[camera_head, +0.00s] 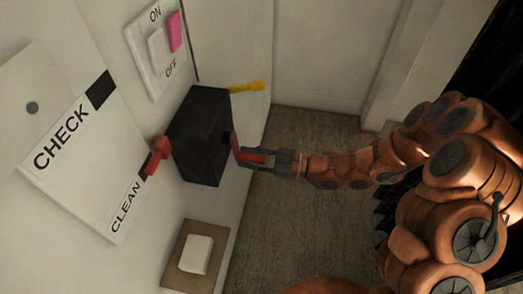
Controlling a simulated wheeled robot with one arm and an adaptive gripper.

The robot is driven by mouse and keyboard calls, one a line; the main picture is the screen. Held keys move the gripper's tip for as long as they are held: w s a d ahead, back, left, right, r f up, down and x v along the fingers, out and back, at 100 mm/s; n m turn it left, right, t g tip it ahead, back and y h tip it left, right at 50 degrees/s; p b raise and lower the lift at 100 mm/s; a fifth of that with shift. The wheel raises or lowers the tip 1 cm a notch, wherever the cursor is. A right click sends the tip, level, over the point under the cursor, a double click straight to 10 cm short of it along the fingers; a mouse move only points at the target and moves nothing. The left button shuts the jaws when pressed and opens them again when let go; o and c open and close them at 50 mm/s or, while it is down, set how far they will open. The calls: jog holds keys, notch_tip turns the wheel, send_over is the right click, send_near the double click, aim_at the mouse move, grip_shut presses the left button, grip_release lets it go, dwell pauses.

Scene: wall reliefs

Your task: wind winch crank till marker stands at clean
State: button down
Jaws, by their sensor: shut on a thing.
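The winch is a black box (200,138) on the wall. Its red crank (235,147) sticks out on the right side. My gripper (258,160) is shut on the crank's red handle, and its fingers hide part of it. A white board (85,150) on the left bears the words CHECK and CLEAN, each with a dark patch beside it. A red marker (157,154) sits at the board's right edge, between board and box. Its lower tip is close to the upper end of the dark patch by CLEAN (126,206); exact alignment is hard to tell.
An ON/OFF switch plate (144,70) with a pink part is above. A brown panel (181,276) with a white square is below. Grey floor (310,125) lies open behind my arm.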

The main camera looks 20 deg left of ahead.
jog(key=shift+s, duration=0.1)
dwell(0.3)
jog(key=c, duration=0.9)
grip_release()
jog(key=shift+a, duration=0.1)
jog(key=shift+d, duration=0.2)
jog(key=shift+w+d, duration=0.35)
jog(key=shift+d, duration=1.55)
jog(key=shift+w+d, duration=0.35)
jog(key=shift+d, duration=1.6)
jog(key=shift+w+d, duration=0.35)
jog(key=shift+d, duration=1.55)
